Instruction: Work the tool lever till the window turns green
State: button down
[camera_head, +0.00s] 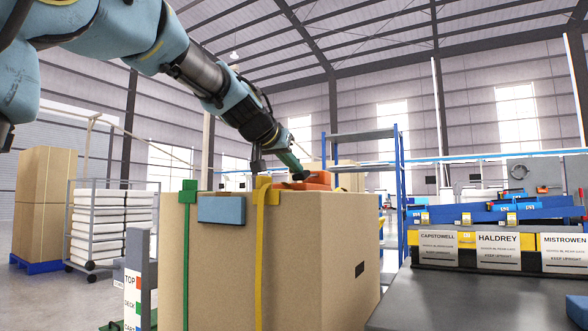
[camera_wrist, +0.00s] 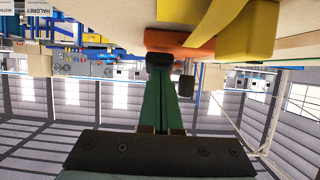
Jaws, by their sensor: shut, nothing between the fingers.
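A large brown carton (camera_head: 300,262) stands in front of me, with a yellow strap (camera_head: 261,285) down its near face and a yellow corner piece (camera_head: 265,192) at its top edge. An orange tool (camera_head: 316,179) lies on top behind that piece. In the wrist view the orange tool (camera_wrist: 183,46) is beside the yellow corner piece (camera_wrist: 247,32). My gripper (camera_head: 300,174) points down at the tool, its green fingers together and empty. Its dark fingertips (camera_wrist: 160,60) are close to the orange body; contact is unclear. I cannot make out the lever or the window colour.
A green strap and corner piece (camera_head: 188,194) and a blue-grey block (camera_head: 221,209) are on the carton's near side. A grey bench (camera_head: 440,300) with labelled boxes (camera_head: 498,250) stands right. A rolling cage (camera_head: 98,220) is at left. The air above the carton's right side is clear.

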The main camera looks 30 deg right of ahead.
jog(key=shift+f, duration=0.35)
jog(key=v, duration=1.1)
jog(key=shift+r, duration=0.25)
jog(key=shift+w+d+r, duration=0.1)
dwell(0.4)
